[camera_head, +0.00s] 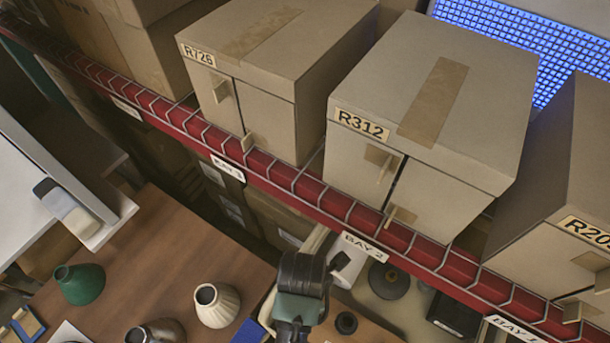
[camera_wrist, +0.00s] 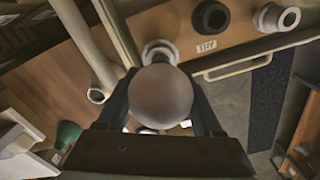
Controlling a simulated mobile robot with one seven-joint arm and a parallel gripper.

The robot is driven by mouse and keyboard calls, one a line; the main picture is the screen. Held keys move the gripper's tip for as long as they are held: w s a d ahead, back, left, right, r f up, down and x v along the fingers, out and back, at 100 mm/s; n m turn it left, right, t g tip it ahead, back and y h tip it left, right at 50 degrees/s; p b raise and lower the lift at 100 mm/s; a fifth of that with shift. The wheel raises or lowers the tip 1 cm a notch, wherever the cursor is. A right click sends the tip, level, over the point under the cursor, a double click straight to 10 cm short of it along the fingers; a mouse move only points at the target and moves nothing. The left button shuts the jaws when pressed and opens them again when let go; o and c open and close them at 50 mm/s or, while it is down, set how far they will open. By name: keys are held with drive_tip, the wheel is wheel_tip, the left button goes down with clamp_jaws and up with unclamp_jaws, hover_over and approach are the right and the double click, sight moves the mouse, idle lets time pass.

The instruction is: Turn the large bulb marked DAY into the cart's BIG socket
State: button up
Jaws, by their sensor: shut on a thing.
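A large round pale bulb (camera_wrist: 160,97) fills the middle of the wrist view. My gripper (camera_wrist: 160,108) is shut on it, with a dark finger on either side. No DAY mark shows on the side facing the camera. A pale ring-shaped socket (camera_wrist: 158,47) shows just beyond the bulb, partly hidden by it. I cannot tell whether the bulb touches it. A dark socket (camera_wrist: 210,18) with a small white label (camera_wrist: 206,46) and a pale socket (camera_wrist: 277,18) stand to its right on the brown cart top. In the head view my wrist hides the bulb.
In the head view, a red shelf edge with boxes R726, R312 (camera_head: 430,110) and R20- runs above my arm. A brown table (camera_head: 170,250) at left holds a green vase (camera_head: 80,284), a white ribbed vase (camera_head: 216,306) and a dark one. A handle (camera_wrist: 238,68) lines the cart edge.

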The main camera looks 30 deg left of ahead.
drive_tip(key=shift+f+b, duration=0.45)
drive_tip(key=shift+f, duration=0.6)
drive_tip(key=shift+f, duration=0.65)
idle(1.0)
drive_tip(key=o, duration=0.4)
drive_tip(key=c, duration=0.4)
drive_tip(key=shift+s, duration=0.1)
drive_tip(key=shift+s+d+f, duration=0.1)
drive_tip(key=shift+f, duration=0.15)
drive_tip(key=shift+p, duration=0.3)
